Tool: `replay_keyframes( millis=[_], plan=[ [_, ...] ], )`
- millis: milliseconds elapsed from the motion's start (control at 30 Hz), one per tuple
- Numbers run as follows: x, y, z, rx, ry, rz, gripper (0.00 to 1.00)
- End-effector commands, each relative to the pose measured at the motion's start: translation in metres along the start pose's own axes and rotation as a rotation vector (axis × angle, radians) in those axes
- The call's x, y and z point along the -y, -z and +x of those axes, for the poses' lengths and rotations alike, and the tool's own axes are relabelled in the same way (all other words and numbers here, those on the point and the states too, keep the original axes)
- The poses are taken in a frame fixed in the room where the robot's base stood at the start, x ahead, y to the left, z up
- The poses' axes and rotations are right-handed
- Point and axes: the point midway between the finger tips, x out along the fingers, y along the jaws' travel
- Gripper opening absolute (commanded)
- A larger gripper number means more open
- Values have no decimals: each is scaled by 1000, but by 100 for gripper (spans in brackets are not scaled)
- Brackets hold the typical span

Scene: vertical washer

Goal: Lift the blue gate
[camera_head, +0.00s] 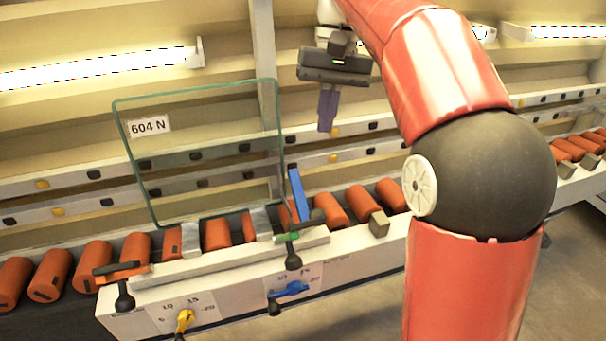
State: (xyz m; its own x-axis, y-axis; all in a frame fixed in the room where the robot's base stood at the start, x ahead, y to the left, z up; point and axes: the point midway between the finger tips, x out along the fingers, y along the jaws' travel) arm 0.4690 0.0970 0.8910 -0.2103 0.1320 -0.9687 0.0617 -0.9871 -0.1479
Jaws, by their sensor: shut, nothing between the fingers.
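A narrow blue upright bar (298,194), which looks like the blue gate, stands near the right edge of a clear glass pane, among orange rollers. It leans slightly, with its top to the left. My gripper (326,129) hangs from my red arm, pointing down, with its fingers together and nothing in them. It shows above and a little right of the blue bar's top, apart from it in the picture. The depth between them is hard to tell.
The glass pane (205,152), labelled 604 N, stands left of the blue bar. Orange rollers (330,208) line the conveyor. A white front panel (220,290) carries a yellow knob (184,320), a blue knob (290,289) and black-knobbed levers (292,258). My arm covers the right side.

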Motion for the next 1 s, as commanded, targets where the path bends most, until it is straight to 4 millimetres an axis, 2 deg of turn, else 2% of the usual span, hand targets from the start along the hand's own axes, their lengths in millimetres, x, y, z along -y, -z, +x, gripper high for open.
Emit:
replay_keyframes(
  millis=[167,500,700,1000],
  plan=[
    [0,-2,26,2,-1,-1,0],
    [0,-1,101,1,-2,-1,0],
    [0,-22,118,-4,-2,-1,0],
    [0,-29,124,-3,-2,0,0]
  ],
)
